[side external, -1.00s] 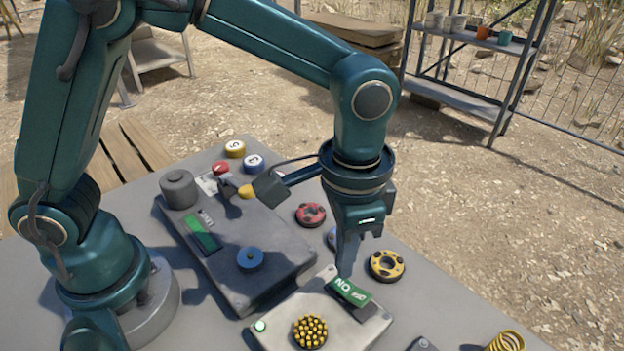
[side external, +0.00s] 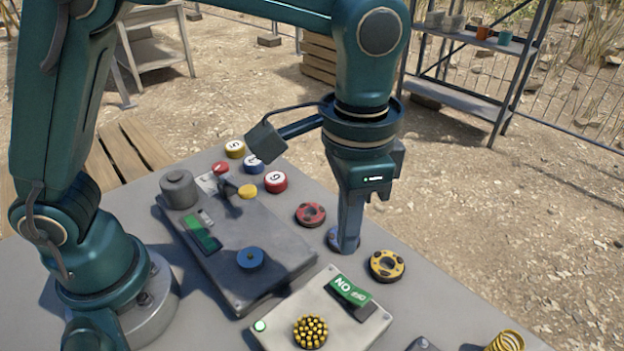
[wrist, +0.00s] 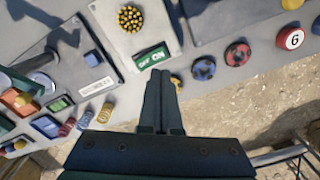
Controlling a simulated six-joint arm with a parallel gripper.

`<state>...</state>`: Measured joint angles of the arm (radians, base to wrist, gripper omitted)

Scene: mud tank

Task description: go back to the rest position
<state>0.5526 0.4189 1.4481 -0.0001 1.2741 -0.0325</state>
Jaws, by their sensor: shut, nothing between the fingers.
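My gripper (side external: 345,243) is shut and empty, pointing down above the table. In the side external view it stands in front of the blue ring (side external: 332,238), hiding most of it. In the wrist view the two fingers (wrist: 160,76) lie together below the green rocker switch (wrist: 152,57), which reads OFF and ON. That switch (side external: 350,291) sits on a pale panel (side external: 290,308) in the side external view. The fingers are clear of the switch.
A yellow ring (side external: 387,265) and a red ring (side external: 310,214) lie near my gripper. A dark grey box (side external: 270,285) with a lever and a blue knob (side external: 250,259) stands left. A yellow spring (side external: 507,341) is at front right. The air around the raised arm is free.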

